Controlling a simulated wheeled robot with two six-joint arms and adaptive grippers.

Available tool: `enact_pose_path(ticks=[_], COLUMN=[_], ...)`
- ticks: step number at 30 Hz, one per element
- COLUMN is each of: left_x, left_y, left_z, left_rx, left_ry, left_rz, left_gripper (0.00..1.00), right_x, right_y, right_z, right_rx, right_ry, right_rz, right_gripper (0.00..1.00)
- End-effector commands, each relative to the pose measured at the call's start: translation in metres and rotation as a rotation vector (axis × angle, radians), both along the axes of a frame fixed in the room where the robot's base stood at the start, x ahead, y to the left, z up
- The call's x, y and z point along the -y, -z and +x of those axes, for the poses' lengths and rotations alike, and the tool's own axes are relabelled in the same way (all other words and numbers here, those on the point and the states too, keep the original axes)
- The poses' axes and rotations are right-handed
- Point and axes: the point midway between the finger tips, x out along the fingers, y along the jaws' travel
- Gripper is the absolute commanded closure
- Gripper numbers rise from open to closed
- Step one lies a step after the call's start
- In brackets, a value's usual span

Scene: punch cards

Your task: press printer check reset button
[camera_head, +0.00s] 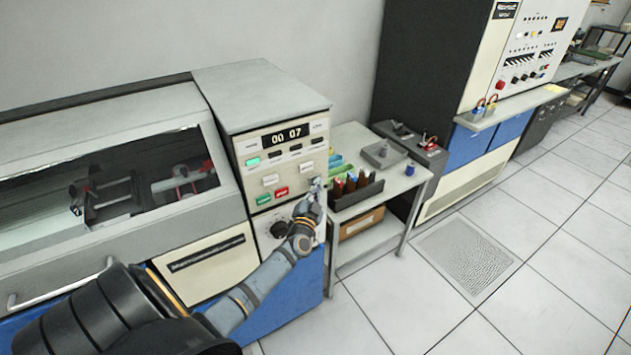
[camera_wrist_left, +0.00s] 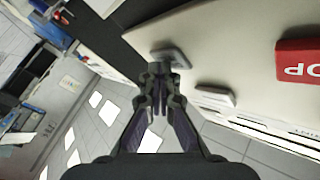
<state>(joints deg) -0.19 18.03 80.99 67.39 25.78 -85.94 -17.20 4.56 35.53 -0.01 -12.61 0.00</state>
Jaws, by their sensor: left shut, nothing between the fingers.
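The printer's cream control panel (camera_head: 288,150) has a "00 07" display, a lit green indicator, pale buttons, a green button (camera_head: 263,198) and a red button (camera_head: 281,193). Their small labels are too blurred to read. My left gripper (camera_head: 316,186) is shut and empty at the panel's right edge, right of the red button. In the left wrist view its fingertips (camera_wrist_left: 160,72) are at a grey button (camera_wrist_left: 172,56); I cannot tell whether they touch. A pale button (camera_wrist_left: 215,95) and the red stop button (camera_wrist_left: 300,60) lie to the right. My right gripper is not in view.
A small table (camera_head: 410,182) with a dark tray of bottles (camera_head: 354,191) stands right beside the printer. A round dial (camera_head: 279,229) sits below the buttons. A tall cabinet (camera_head: 515,50) stands farther right. The tiled floor in front is clear.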

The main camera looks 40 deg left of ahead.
Motion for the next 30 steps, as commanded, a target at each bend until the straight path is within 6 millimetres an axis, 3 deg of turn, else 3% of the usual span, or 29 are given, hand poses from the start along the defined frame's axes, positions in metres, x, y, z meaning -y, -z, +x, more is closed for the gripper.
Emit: enact_pose_path(ticks=[25,30], left_x=[0.017,0.032], left_y=[0.000,-0.001], left_z=[-0.007,-0.013], left_rx=[0.000,-0.001], left_ry=[0.000,0.000], left_rz=[-0.001,-0.003], left_gripper=[1.00,1.00], right_x=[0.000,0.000], right_y=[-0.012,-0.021], right_z=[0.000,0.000], right_rx=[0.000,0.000], right_ry=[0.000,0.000], right_rz=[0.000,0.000], right_gripper=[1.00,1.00])
